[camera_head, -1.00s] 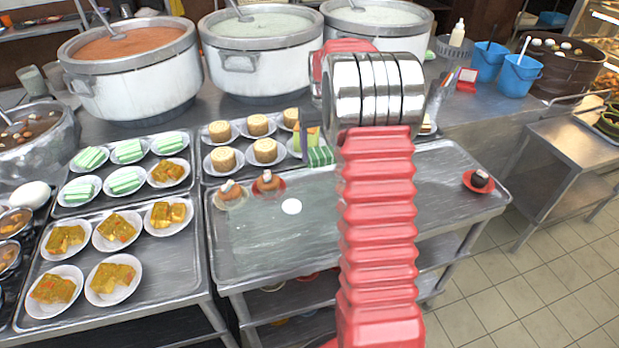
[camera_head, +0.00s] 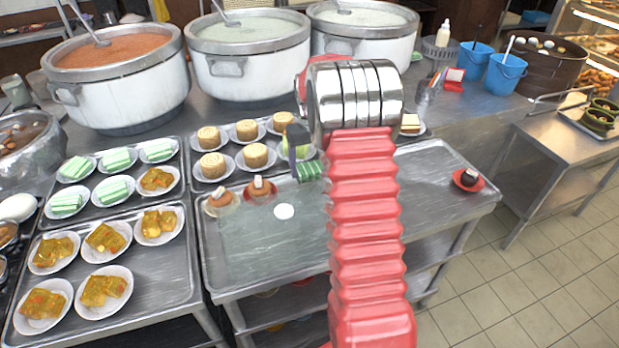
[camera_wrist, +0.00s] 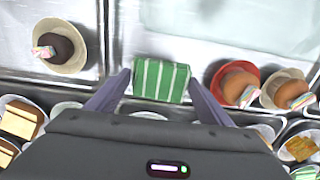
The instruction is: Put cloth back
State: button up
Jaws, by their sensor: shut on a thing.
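The cloth (camera_wrist: 161,81) is green with white stripes and looks like a small folded block. My gripper (camera_wrist: 159,76) is shut on it, with one dark finger at each side in the wrist view. In the head view the cloth (camera_head: 310,171) shows below a dark finger, at the back edge of the steel table (camera_head: 270,255), just left of my red arm. I cannot tell whether it touches the table. My arm hides part of the gripper and the table's middle.
A dark cake (camera_head: 467,178) stands at the table's right. A tray of pale cakes (camera_head: 246,130) lies behind. Large pots (camera_head: 250,65) line the back. The table's front is mostly bare.

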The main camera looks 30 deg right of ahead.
aim_at(310, 177)
jog(key=shift+f, duration=2.5)
jog(key=o, duration=1)
jog(key=shift+f, duration=0.1)
notch_tip(310, 177, up, 12)
jog(key=shift+r, duration=0.1)
